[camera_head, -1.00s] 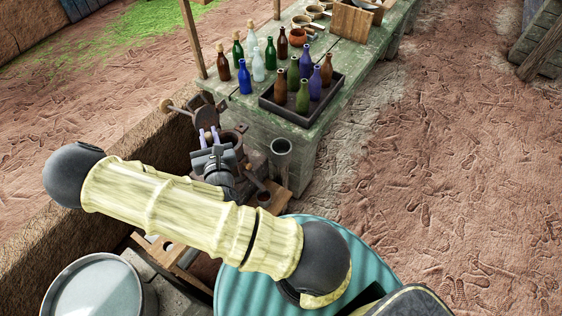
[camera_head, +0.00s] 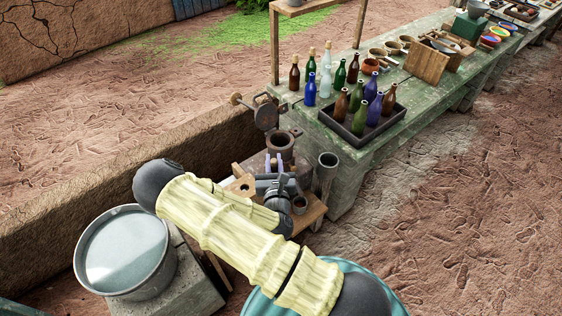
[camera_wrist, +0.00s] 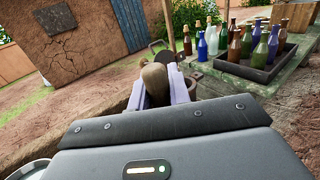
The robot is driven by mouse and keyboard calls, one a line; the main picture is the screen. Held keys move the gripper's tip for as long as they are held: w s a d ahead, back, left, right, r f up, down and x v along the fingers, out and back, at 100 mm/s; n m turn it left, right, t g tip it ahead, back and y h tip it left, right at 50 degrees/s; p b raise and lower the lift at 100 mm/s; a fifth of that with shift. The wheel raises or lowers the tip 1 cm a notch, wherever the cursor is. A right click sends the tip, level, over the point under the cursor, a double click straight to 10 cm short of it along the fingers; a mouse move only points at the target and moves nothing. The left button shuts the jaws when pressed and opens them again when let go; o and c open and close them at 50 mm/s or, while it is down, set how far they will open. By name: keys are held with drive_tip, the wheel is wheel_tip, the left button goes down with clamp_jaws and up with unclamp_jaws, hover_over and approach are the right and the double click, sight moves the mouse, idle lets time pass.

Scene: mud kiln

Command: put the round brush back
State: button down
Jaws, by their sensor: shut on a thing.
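My gripper (camera_head: 273,163) is over the small wooden stand beside the green table, with its lilac fingers pointing away from me. In the wrist view, the gripper (camera_wrist: 158,90) is shut on a tan, rounded thing, which looks like the round brush (camera_wrist: 155,80). Its rounded end stands up between the fingers; its lower part is hidden by the gripper body. In the head view, I cannot make out the brush clearly among the fingers and the dark pot behind.
A dark pot (camera_head: 280,141) and a tall grey cylinder (camera_head: 327,172) stand just beyond my gripper. A small cup (camera_head: 299,205) is on the stand (camera_head: 313,213). Bottles fill and surround a black tray (camera_head: 370,137) on the green table (camera_head: 345,158). A metal basin (camera_head: 80,270) is at left.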

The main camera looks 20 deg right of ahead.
drive_tip(key=f+y+b, duration=0.1)
drive_tip(key=f, duration=0.3)
drive_tip(key=w+f+n+y+b, duration=0.1)
drive_tip(key=f, duration=0.3)
drive_tip(key=f+n+y+b, duration=0.1)
drive_tip(key=f+y, duration=0.1)
drive_tip(key=f, duration=0.2)
drive_tip(key=shift+w, duration=0.3)
drive_tip(key=shift+d, duration=0.1)
